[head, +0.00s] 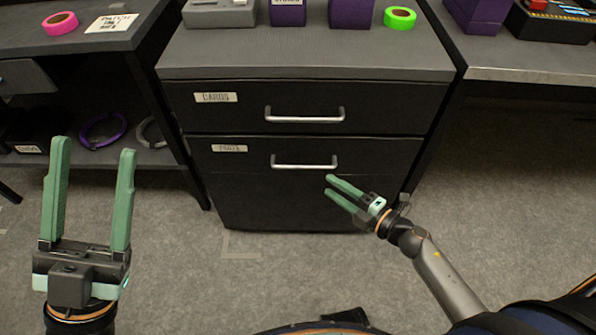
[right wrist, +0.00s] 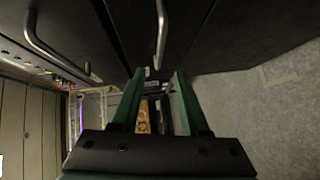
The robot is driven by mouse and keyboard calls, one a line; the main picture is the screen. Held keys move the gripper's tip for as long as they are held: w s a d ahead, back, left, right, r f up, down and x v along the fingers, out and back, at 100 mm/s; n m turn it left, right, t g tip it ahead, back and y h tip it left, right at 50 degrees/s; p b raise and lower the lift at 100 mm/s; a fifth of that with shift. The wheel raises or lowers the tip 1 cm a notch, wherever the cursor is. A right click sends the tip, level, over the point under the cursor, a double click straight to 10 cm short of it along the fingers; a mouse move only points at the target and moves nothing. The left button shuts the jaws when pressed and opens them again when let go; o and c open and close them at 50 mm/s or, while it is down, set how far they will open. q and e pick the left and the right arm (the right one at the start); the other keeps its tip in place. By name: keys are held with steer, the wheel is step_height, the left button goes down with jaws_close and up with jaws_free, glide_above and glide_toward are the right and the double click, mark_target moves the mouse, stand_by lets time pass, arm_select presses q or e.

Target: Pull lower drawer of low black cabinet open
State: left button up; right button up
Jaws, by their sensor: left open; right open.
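The low black cabinet (head: 300,205) stands in the middle of the head view, with two drawers that look shut. The lower drawer (head: 385,152) has a silver bar handle (head: 304,166) and a small label. My right gripper (head: 329,186) is open and empty, just below the right end of that handle and apart from it. In the right wrist view the lower handle (right wrist: 160,35) is ahead of the open fingers (right wrist: 155,85), not between them. My left gripper (head: 92,148) is open and empty, to the left of the cabinet over the floor.
The upper drawer has its own bar handle (head: 304,114) close above. A purple box (head: 288,12) and a green tape roll (head: 399,18) sit on the cabinet top. A shelved table (head: 40,40) stands left and a bench (head: 520,60) right. The carpet before the cabinet is clear.

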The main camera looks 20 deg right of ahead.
mark_target(302, 166)
steer(key=b+x, duration=0.2)
steer(key=x, duration=0.9)
steer(key=shift+w+a, duration=0.1)
steer(key=shift+w, duration=0.1)
jaws_close()
stand_by(1.0)
